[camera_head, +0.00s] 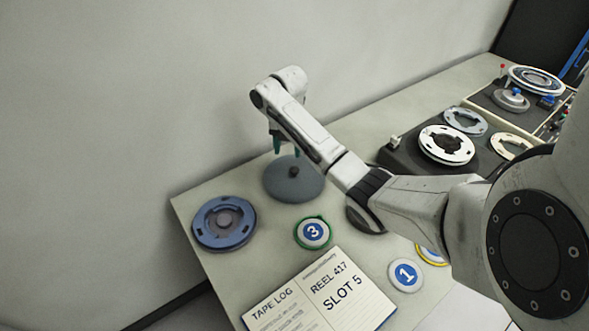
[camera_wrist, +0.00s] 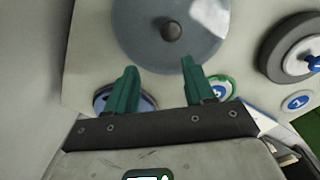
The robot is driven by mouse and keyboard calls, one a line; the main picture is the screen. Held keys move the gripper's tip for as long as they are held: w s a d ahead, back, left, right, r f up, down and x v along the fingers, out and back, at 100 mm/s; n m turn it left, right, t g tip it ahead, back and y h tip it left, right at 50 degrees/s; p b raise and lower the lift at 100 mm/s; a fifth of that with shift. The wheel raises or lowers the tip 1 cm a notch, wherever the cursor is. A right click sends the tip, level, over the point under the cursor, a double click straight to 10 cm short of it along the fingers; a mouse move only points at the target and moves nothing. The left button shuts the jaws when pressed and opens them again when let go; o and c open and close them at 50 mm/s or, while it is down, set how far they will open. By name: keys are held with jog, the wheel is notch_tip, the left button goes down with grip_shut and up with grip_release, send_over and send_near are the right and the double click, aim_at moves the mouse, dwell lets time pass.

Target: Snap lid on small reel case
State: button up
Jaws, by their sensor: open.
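A round grey-blue lid-like disc (camera_head: 283,188) with a dark central knob (camera_head: 293,172) lies on the table near the wall. My gripper (camera_head: 287,152) hangs above it, with its green fingers pointing down. The wrist view shows the disc (camera_wrist: 138,32) ahead of the open, empty fingers (camera_wrist: 158,66); the knob is beyond the tips, apart from them. A blue round reel case (camera_head: 238,235) with a grey hub lies left of the disc, and is partly behind a finger in the wrist view. I cannot tell which round item is the small reel case.
A white disc marked 3 (camera_head: 313,232) with a green rim, a disc marked 1 (camera_head: 405,275) and an open log book (camera_head: 345,300) lie in front. My arm partly hides a dark round item (camera_head: 361,217). Reels (camera_head: 447,144) and equipment stand at the right.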

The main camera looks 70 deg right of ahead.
jog(key=s+d, duration=0.2)
jog(key=b, duration=0.5)
send_over(295, 169)
notch_tip(295, 169, down, 6)
jog(key=shift+r, duration=0.25)
jog(key=shift+f+b, duration=1.25)
jog(key=shift+f, duration=0.95)
jog(key=c, duration=0.8)
jog(key=shift+r+p, duration=3.4)
jog(key=shift+r, duration=0.15)
jog(key=shift+w+a, duration=0.1)
jog(key=shift+w, duration=0.05)
